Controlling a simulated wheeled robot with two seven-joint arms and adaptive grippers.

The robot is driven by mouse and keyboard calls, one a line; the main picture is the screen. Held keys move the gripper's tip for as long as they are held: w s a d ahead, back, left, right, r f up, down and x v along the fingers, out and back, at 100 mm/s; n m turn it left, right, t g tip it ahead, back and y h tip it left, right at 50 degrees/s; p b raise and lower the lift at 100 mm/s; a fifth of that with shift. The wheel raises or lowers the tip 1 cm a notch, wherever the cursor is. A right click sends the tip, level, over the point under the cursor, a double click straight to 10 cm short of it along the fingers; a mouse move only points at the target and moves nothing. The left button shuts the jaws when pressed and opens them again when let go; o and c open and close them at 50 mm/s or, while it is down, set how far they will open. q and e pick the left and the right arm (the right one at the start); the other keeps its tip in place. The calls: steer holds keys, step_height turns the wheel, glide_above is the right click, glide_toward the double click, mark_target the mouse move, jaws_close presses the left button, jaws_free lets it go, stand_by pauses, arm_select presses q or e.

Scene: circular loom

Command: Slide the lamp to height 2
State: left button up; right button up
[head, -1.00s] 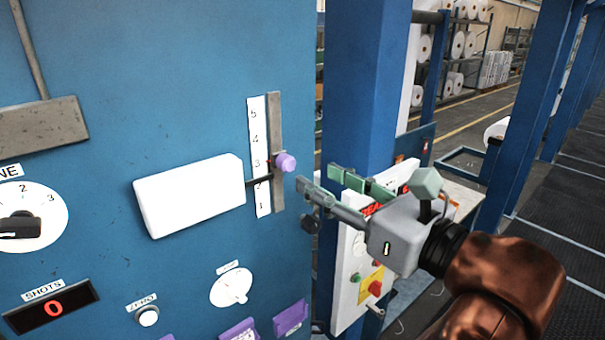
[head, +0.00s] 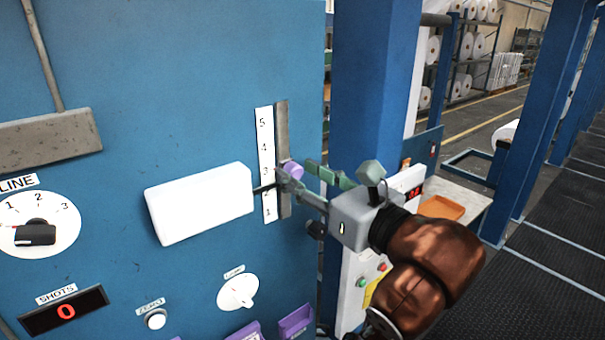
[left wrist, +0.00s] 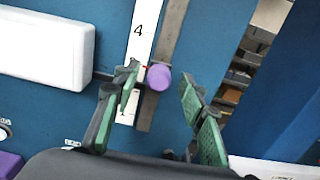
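The lamp is a white box (head: 200,203) on a blue panel, joined by a dark arm to a slider with a purple knob (head: 293,170). The knob sits on a grey vertical rail (head: 282,130) beside a white scale (head: 263,137) numbered 1 to 5. In the head view the knob is near the 3. My left gripper (head: 300,178) is at the knob. In the left wrist view the purple knob (left wrist: 158,77) lies between the open green-padded fingers (left wrist: 157,105), nearer the left finger. A small red mark shows beside the knob. My right gripper is not visible.
A dial marked LINE (head: 38,224), a SHOTS display (head: 65,310) reading 0, a ZERO button (head: 155,319) and a small white dial (head: 238,292) are on the panel. A blue post (head: 372,90) stands right of it.

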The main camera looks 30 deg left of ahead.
arm_select(q)
jaws_close()
stand_by(0.8)
